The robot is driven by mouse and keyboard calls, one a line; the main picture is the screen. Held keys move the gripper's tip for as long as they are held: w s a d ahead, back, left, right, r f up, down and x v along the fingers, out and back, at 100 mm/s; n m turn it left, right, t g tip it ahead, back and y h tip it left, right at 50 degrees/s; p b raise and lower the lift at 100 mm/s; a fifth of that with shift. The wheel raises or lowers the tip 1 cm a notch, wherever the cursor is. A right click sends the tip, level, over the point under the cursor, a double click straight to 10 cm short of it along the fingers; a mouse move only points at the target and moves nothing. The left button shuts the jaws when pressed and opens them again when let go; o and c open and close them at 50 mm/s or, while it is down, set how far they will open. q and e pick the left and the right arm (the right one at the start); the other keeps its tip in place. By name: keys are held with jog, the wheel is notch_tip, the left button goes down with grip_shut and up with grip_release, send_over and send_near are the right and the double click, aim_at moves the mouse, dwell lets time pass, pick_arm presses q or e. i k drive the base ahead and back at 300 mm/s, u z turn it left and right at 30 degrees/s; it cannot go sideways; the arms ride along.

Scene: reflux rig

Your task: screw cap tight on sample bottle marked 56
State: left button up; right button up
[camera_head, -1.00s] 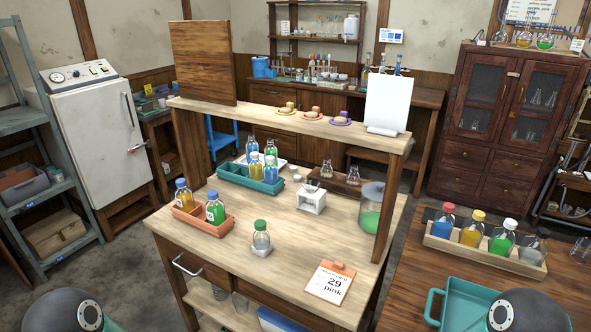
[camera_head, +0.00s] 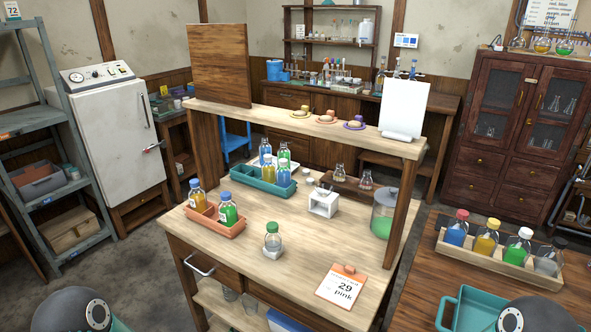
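No number 56 is readable on any bottle. A clear bottle with a green cap (camera_head: 272,241) stands upright on a small white base near the front of the middle bench. Two bottles, yellow (camera_head: 197,200) and green (camera_head: 228,212), both with blue caps, stand in an orange tray (camera_head: 219,229). Several capped bottles stand in and behind a teal crate (camera_head: 257,182). How tight any cap sits cannot be told. Neither gripper is in view; only rounded parts of my arms show at the bottom corners.
A teal bin (camera_head: 479,307) sits on the right table.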

aim_at(283, 153)
jog(key=z, duration=1.15)
jog(key=i, duration=0.1)
jog(key=u, duration=2.7)
jog(key=i, duration=5.05)
jog(key=z, duration=0.15)
